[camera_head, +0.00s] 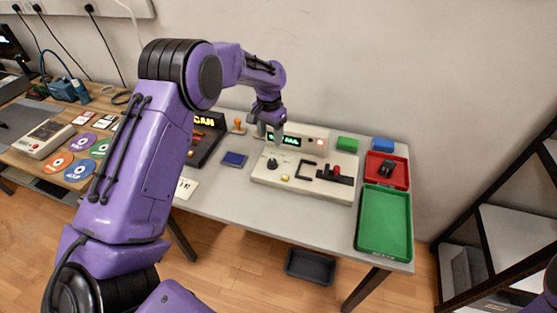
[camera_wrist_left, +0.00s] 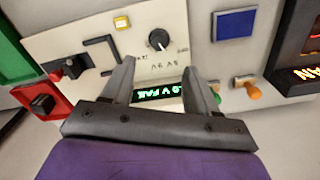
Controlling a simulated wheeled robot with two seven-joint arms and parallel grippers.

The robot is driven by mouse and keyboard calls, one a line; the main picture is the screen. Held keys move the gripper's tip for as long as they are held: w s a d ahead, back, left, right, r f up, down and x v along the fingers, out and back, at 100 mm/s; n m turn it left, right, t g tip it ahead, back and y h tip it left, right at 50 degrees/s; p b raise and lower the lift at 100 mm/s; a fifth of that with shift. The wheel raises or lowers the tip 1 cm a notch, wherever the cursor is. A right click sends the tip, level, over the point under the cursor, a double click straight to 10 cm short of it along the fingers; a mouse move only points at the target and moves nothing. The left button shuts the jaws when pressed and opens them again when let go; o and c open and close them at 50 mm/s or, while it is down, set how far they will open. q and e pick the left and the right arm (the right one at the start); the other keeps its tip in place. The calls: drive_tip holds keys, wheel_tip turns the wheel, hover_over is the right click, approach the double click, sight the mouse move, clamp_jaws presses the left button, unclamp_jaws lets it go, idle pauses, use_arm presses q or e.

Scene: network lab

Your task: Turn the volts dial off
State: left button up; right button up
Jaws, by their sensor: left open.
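The volts dial (camera_wrist_left: 159,40) is a round black knob with a white pointer line on a cream panel (camera_head: 263,179), which lies on the grey table. In the head view the dial (camera_head: 272,163) shows as a small dark knob on the panel's left part. A green lit display (camera_wrist_left: 158,92) sits by the panel, and in the wrist view it shows between my fingers. My left gripper (camera_head: 270,133) is above the display end of the panel. In the wrist view my left gripper (camera_wrist_left: 158,75) is open and empty, its fingers apart, with the dial beyond the fingertips. My right gripper is not seen.
Red (camera_head: 401,170) and green (camera_head: 384,246) trays stand right. Discs lie on the wooden table at left.

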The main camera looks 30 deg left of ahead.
sight(272, 161)
use_arm(q)
drive_tip(key=f, duration=0.3)
drive_tip(key=f+p, duration=0.1)
drive_tip(key=f, duration=0.3)
drive_tip(key=f+p, duration=0.1)
drive_tip(key=f, duration=0.2)
drive_tip(key=shift+w+f, duration=0.35)
drive_tip(key=shift+f, duration=0.5)
drive_tip(key=c, duration=1)
drive_tip(key=shift+c, duration=0.2)
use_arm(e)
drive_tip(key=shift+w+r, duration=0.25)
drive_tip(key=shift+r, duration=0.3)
